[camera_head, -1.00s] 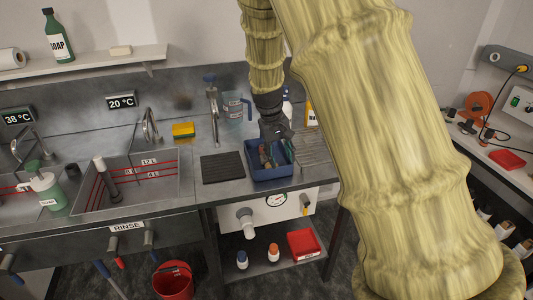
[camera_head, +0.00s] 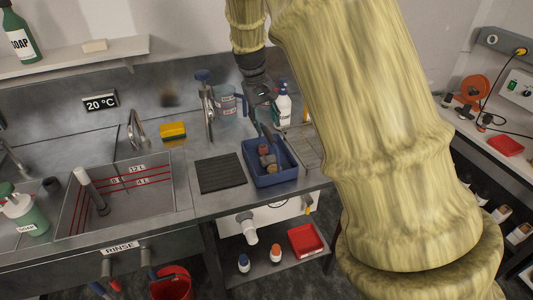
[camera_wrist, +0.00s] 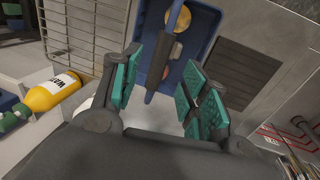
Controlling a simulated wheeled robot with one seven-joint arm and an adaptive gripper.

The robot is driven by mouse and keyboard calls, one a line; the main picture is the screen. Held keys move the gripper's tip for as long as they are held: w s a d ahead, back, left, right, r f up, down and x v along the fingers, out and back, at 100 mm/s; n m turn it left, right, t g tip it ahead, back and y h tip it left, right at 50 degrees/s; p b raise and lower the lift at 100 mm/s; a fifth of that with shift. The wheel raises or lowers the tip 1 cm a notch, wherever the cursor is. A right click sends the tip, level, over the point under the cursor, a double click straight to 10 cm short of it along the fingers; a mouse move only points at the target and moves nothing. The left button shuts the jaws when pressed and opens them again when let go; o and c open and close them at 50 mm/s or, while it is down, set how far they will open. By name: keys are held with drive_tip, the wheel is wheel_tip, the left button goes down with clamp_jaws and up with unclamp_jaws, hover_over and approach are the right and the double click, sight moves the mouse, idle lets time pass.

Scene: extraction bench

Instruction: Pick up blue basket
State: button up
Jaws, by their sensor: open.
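The blue basket (camera_head: 284,177) stands on the metal bench between the dark ribbed mat and the slatted drainer. It holds a few small round items, some reddish and some grey. My gripper (camera_head: 266,124) is over the basket's back part, with its fingers pointing down. In the wrist view my gripper (camera_wrist: 168,95) has its teal-padded fingers apart. I cannot tell whether the fingers touch the bar.
A white spray bottle (camera_head: 283,104) and a clear jug (camera_head: 225,104) stand behind the basket. The tap (camera_head: 207,108) and yellow sponge (camera_head: 173,131) are to the left. The dark mat (camera_head: 220,173) lies beside the basket. A yellow bottle (camera_wrist: 54,92) shows in the wrist view.

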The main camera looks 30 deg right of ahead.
sight(268, 133)
drive_tip(key=shift+w+d+f, duration=0.1)
drive_tip(key=shift+d+f, duration=0.05)
drive_tip(key=shift+f, duration=0.4)
drive_tip(key=shift+d+f, duration=0.1)
drive_tip(key=shift+f, duration=0.45)
drive_tip(key=shift+f+p, duration=0.25)
drive_tip(key=shift+p, duration=0.25)
drive_tip(key=f+p, duration=0.1)
drive_tip(key=f, duration=0.1)
drive_tip(key=d+f, duration=0.1)
drive_tip(key=shift+f+p, duration=0.35)
drive_tip(key=shift+f, duration=0.4)
drive_tip(key=shift+c, duration=0.3)
clamp_jaws()
